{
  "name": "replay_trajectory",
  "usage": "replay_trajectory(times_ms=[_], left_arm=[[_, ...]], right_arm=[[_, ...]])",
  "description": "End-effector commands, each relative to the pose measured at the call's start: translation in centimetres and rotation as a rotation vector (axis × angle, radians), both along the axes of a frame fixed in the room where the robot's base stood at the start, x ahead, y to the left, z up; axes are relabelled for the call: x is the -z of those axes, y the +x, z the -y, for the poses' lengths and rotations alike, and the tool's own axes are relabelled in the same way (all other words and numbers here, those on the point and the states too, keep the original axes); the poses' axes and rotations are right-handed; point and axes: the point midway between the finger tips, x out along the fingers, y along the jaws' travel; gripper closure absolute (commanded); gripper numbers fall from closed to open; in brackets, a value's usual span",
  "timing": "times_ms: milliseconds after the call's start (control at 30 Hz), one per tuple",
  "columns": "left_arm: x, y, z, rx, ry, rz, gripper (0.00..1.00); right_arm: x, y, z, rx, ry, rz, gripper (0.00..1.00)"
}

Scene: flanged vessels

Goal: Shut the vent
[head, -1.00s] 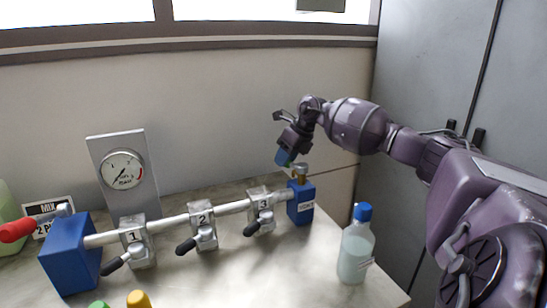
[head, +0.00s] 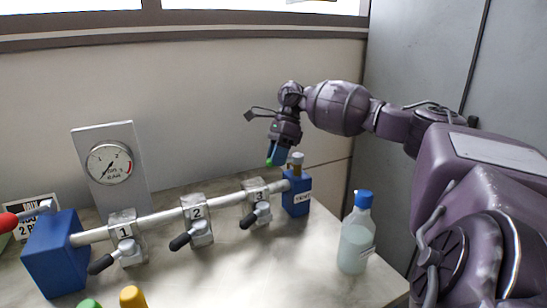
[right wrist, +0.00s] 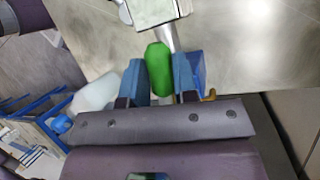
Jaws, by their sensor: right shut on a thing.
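The vent is a blue block (head: 296,197) with a VENT label at the right end of the pipe, topped by a brass stem (head: 297,160). My right gripper (head: 274,157) is just left of the stem, above the pipe end. In the right wrist view its blue fingers are shut on a green handle (right wrist: 159,70); a bit of green also shows at the fingertips in the head view. How the handle joins the stem is hidden. The blue block (right wrist: 203,66) and a bit of brass show beside the fingers. My left gripper is out of view.
Valves 1 (head: 127,238), 2 (head: 197,215) and 3 (head: 258,200) with black levers sit along the pipe. A gauge panel (head: 110,165) stands behind. A blue-capped bottle (head: 356,243) stands front right. Green and yellow caps show at the front edge.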

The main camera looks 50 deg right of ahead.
Motion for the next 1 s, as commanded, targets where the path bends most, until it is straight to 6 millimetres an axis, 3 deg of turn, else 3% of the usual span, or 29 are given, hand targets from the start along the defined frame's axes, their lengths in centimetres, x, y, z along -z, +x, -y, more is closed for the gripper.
replay_trajectory(times_ms=[333, 867, 900, 1000], left_arm=[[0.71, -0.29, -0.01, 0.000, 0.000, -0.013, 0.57], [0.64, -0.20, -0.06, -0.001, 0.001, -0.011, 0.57], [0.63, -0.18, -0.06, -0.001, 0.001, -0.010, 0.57], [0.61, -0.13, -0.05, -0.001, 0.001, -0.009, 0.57]], right_arm=[[-0.03, -0.65, -0.42, -0.135, -0.002, 0.001, 1.00], [-0.11, -0.83, -0.50, -0.163, -0.002, 0.002, 1.00], [-0.10, -0.84, -0.50, -0.163, -0.002, 0.002, 0.70], [-0.09, -0.83, -0.50, -0.161, -0.002, 0.001, 0.55]])
